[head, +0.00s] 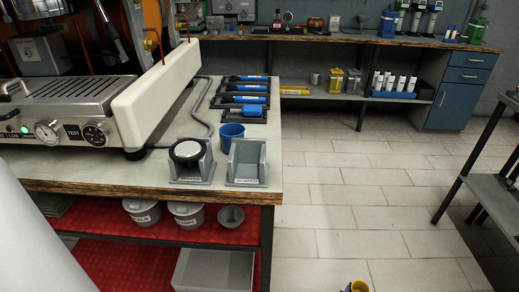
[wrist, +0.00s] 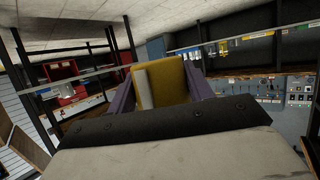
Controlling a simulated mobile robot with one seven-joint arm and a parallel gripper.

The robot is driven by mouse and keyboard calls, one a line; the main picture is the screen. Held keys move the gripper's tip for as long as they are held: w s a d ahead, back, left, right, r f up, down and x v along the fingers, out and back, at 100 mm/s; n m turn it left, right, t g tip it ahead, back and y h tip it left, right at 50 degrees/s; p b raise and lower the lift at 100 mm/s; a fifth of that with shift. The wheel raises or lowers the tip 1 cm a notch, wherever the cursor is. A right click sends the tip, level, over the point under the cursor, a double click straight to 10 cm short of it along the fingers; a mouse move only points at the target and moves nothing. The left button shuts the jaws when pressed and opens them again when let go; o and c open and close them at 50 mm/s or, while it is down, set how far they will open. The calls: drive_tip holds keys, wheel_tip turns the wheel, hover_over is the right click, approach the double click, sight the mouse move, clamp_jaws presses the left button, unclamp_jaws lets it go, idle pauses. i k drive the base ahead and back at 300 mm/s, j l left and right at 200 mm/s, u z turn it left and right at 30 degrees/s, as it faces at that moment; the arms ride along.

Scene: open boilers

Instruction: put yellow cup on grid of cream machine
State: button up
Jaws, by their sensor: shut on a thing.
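The cream machine (head: 155,95) stands on the left end of the worktop in the head view, with a pale side panel and front gauges. Its dark ribbed grid (head: 75,90) lies flat on its silver top. In the wrist view my gripper (wrist: 160,82) is shut on the yellow cup (wrist: 165,78), which sits between its two purple-grey fingers. In the head view the top of the yellow cup (head: 356,287) shows at the bottom edge, over the floor and right of the worktop. The rest of the cup and my gripper are out of that view.
On the worktop (head: 110,172), a blue cup (head: 231,135), two grey holders (head: 247,163), one with a round black-rimmed piece, and blue-handled tools (head: 243,97) stand right of the machine. Tiled floor (head: 350,200) is free between this bench and the dark table (head: 500,185) at right.

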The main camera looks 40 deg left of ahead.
sight(74, 85)
drive_tip(key=k+j, duration=0.15)
drive_tip(key=k, duration=0.15)
drive_tip(key=k+j+z, duration=0.1)
drive_tip(key=k, duration=0.25)
drive_tip(key=k+j+z, duration=0.1)
drive_tip(key=k+j, duration=0.55)
drive_tip(key=j, duration=0.25)
drive_tip(key=k+j+z, duration=0.1)
drive_tip(key=j, duration=0.35)
drive_tip(key=k+j, duration=0.2)
drive_tip(key=j, duration=0.2)
drive_tip(key=k+j+z, duration=0.1)
drive_tip(key=j, duration=0.3)
drive_tip(key=k, duration=0.05)
